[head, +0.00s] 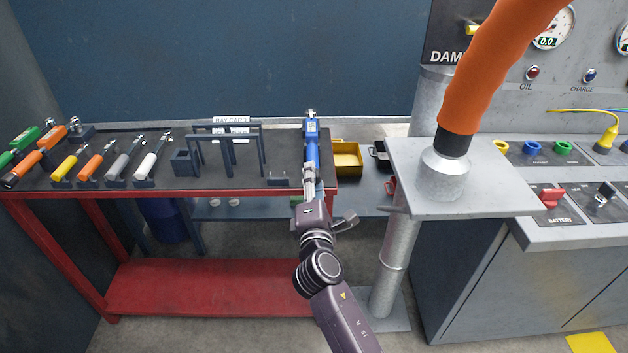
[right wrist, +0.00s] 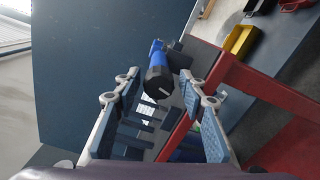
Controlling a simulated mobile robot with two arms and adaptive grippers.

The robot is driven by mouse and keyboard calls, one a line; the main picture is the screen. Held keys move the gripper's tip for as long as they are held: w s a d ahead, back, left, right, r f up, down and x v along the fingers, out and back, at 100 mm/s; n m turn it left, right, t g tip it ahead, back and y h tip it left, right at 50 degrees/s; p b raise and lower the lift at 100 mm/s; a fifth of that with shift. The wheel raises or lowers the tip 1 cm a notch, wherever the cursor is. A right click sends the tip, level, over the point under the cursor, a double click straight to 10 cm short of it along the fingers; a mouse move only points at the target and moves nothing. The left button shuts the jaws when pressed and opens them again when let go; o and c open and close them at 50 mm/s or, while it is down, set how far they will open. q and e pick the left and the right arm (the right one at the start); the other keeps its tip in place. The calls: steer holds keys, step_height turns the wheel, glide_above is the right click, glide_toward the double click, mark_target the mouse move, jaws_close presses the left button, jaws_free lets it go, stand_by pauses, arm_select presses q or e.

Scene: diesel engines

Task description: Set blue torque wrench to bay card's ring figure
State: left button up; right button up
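The blue torque wrench (head: 311,145) stands at the right end of the dark bench top, its handle towards me and its metal head at the far end. In the right wrist view its dark handle end (right wrist: 159,84) shows between and just beyond my fingertips. My right gripper (head: 311,180) is open around the line of the handle, with gaps beside it in the right wrist view (right wrist: 158,92). The bay card (head: 230,120) stands at the back of the bench, behind a dark frame; its figures are too small to read. My left gripper is not in view.
Several other wrenches, among them a white one (head: 150,160), lie in holders on the left of the red-framed bench (head: 190,192). A grey post with a plate (head: 500,190) and orange hose stands at right.

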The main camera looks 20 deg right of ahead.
steer(key=shift+o, duration=0.2)
steer(key=shift+s, duration=0.1)
steer(key=v, duration=1.2)
